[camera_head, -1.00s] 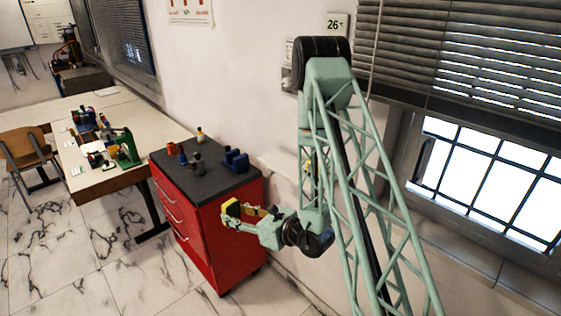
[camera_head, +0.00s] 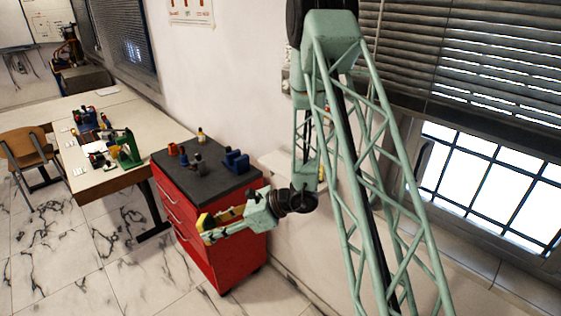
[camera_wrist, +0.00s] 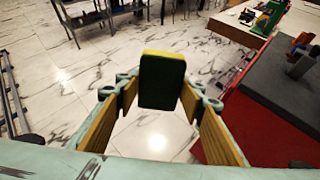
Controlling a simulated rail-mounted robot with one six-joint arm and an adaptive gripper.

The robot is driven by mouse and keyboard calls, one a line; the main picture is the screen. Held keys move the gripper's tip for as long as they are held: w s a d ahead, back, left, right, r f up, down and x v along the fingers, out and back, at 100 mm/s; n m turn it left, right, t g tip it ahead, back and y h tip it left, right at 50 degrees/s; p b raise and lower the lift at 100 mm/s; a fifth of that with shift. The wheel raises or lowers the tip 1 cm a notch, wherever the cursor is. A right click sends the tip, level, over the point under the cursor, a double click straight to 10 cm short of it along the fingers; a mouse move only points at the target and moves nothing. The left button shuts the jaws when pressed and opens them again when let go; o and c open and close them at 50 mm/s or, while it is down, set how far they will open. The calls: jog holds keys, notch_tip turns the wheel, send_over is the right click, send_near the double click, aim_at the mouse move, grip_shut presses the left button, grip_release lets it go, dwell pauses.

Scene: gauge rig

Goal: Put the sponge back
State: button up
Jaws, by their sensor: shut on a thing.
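The sponge (camera_wrist: 162,82) is a small block, dark green on its broad face with a yellow edge. In the wrist view it stands between the two fingertips of my gripper (camera_wrist: 160,92). In the head view the sponge (camera_head: 206,221) shows as a yellow and dark patch at the end of my gripper (camera_head: 208,230). My gripper is shut on it and holds it in the air in front of the red drawer cabinet (camera_head: 205,229). Where the sponge belongs cannot be told from these frames.
The cabinet's dark top (camera_head: 215,182) carries a blue holder (camera_head: 236,161) and several small bottles and blocks. A long table (camera_head: 110,180) with a green device (camera_head: 128,150) stands to the left, beside a wooden chair (camera_head: 27,150).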

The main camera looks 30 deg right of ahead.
jog(key=s+n+g, duration=0.1)
jog(key=s+a+n+g, duration=0.1)
jog(key=shift+s+a+r+g+p, duration=0.15)
jog(key=shift+g+p, duration=0.15)
jog(key=s+d+f+n+g+h+p, duration=0.1)
jog(key=s+d+n+g+h+p, duration=0.15)
jog(key=s+n+g+h, duration=0.3)
jog(key=w+d+n+h+p, duration=0.25)
jog(key=d+n+h, duration=0.25)
jog(key=d+n, duration=0.75)
jog(key=w+d+r+n+t+p, duration=0.1)
jog(key=w+d+r+n+t, duration=0.1)
jog(key=w+d+r, duration=0.3)
jog(key=w+d+r+n+t, duration=0.1)
jog(key=w+d+r, duration=0.4)
jog(key=w+d, duration=0.5)
jog(key=shift+w+d+r+n+t+h+p, duration=0.15)
jog(key=shift+w+d+n+t+h+p, duration=0.25)
jog(key=shift+d+t, duration=0.65)
jog(key=shift+w+d, duration=0.1)
jog(key=shift+d, duration=0.15)
